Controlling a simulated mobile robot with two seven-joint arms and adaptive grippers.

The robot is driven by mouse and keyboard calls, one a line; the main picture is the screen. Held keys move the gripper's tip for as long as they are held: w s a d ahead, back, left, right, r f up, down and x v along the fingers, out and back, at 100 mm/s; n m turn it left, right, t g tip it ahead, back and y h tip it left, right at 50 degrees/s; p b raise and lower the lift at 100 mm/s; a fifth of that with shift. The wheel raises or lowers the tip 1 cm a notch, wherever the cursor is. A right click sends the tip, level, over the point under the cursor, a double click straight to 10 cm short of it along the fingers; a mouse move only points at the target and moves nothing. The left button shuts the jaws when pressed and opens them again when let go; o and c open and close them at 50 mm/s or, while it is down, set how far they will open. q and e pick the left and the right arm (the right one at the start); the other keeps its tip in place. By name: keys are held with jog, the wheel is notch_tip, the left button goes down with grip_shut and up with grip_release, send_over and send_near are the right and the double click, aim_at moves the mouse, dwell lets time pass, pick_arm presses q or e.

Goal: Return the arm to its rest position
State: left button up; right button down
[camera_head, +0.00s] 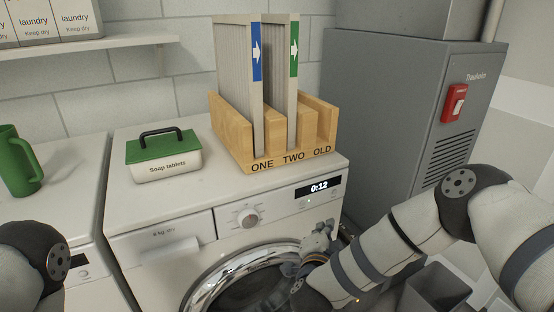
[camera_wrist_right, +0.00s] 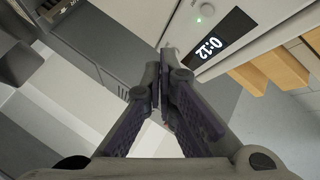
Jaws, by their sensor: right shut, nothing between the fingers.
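My right arm (camera_head: 375,258) comes in from the right and reaches low across the front of the washing machine (camera_head: 215,195). My right gripper (camera_head: 318,242) is beside the machine's round door, below the display, and looks empty. In the right wrist view its two dark fingers (camera_wrist_right: 162,88) meet at the tips with nothing between them. Whether it touches the machine's front cannot be told. Only a rounded link of my left arm (camera_head: 35,262) shows at the lower left; the left gripper is out of view.
On the machine stand a wooden rack (camera_head: 232,138) holding two filter panels, blue-marked (camera_head: 257,55) and green-marked (camera_head: 294,50), and a soap tablets box (camera_head: 165,160). Its OLD slot looks empty. A green mug (camera_head: 17,165) is left. A grey cabinet (camera_head: 395,100) and bin (camera_head: 437,290) are right.

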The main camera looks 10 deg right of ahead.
jog(key=s+a+f+n+g+y, duration=0.2)
jog(key=s+f+n+g+y, duration=0.2)
jog(key=s+f+n, duration=0.55)
jog(key=s+a+f+n+g+y, duration=0.3)
jog(key=s+f, duration=0.4)
jog(key=s, duration=0.8)
pick_arm(q)
jog(key=shift+w+r+t+p, duration=0.3)
jog(key=shift+w+r+p, duration=0.25)
jog(key=shift+w+r, duration=0.2)
pick_arm(e)
jog(key=s+d+r+n+g, duration=0.1)
jog(key=s+d+g, duration=0.3)
jog(key=s, duration=0.8)
jog(key=s+d+r+n+g+h, duration=0.1)
jog(key=s+d+g, duration=0.4)
jog(key=s, duration=0.7)
jog(key=shift+s+d+n+g, duration=0.3)
jog(key=shift+n, duration=0.25)
